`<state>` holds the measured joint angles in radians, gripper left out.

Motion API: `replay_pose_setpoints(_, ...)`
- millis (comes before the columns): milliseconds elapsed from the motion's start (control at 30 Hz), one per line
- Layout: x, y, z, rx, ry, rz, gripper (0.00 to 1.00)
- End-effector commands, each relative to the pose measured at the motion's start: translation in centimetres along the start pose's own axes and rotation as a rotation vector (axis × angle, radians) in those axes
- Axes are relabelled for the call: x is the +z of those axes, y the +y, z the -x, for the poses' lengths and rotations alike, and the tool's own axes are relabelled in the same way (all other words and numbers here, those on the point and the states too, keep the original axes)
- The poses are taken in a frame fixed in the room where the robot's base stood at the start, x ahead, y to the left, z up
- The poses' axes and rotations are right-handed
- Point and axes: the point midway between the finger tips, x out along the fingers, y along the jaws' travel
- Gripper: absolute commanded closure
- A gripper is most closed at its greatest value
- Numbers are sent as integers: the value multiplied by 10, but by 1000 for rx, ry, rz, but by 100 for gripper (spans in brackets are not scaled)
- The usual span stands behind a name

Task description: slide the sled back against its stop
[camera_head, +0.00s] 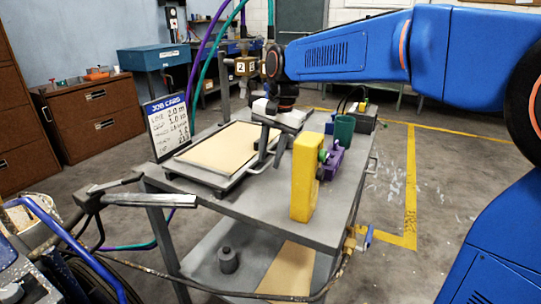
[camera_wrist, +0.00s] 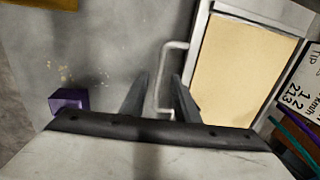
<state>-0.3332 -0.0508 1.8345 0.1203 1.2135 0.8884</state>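The sled (camera_head: 218,150) is a flat tray with a tan sheet on top, lying in a grey frame on the cart. In the wrist view the sled (camera_wrist: 243,70) is on the right. Its grey bar handle (camera_head: 264,158) sticks out from the side nearest my gripper (camera_head: 279,150). In the wrist view my gripper (camera_wrist: 160,80) is open, with one finger on each side of the handle (camera_wrist: 163,75). A gap shows on the left of the bar; contact on the right cannot be told. I cannot pick out the stop.
A yellow block (camera_head: 304,188), a purple holder (camera_head: 333,162) and a green cup (camera_head: 344,130) stand on the cart (camera_head: 235,205) near my gripper. A job card board (camera_head: 169,127) stands behind the sled. Hoses and a metal bar cross the front left.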

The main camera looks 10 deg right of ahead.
Motion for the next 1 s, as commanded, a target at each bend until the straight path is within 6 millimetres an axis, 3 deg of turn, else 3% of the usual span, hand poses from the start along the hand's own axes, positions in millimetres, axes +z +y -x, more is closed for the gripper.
replay_pose_setpoints(267, -1, 0, 15, -1, 2, 0, 72)
replay_pose_setpoints(1000, 0, 0, 152, -1, 1, 0, 72)
